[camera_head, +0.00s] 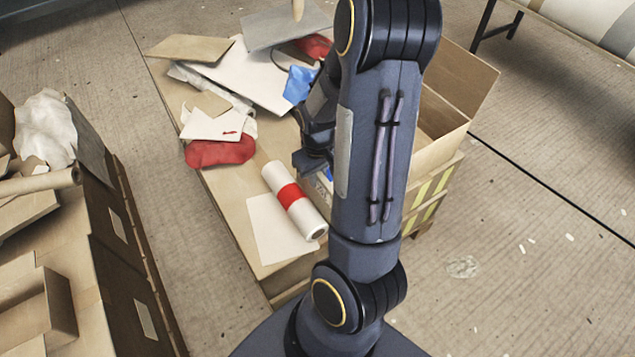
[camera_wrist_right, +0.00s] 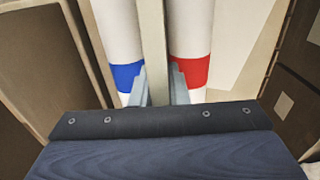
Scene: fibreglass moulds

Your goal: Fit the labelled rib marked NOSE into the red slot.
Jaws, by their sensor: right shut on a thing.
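My right gripper (camera_wrist_right: 157,82) is shut on a thin beige rib (camera_wrist_right: 151,35), which stands between its two fingers in the wrist view. No lettering on the rib can be read. A white roll with a red band (camera_wrist_right: 190,74) is just right of the rib there, and a white roll with a blue band (camera_wrist_right: 125,76) is just left. In the head view the red-banded roll (camera_head: 290,196) lies on the table, left of my right arm. My arm largely hides my right gripper (camera_head: 316,165) there. I cannot make out a red slot. My left gripper is not in view.
The wooden table (camera_head: 222,195) holds a red cloth (camera_head: 220,152), a blue cloth (camera_head: 298,84), and several boards and sheets. An open cardboard box (camera_head: 440,145) stands right of my arm. Shelving with wrapped pieces (camera_head: 45,130) is at the left. Floor shows between shelving and table.

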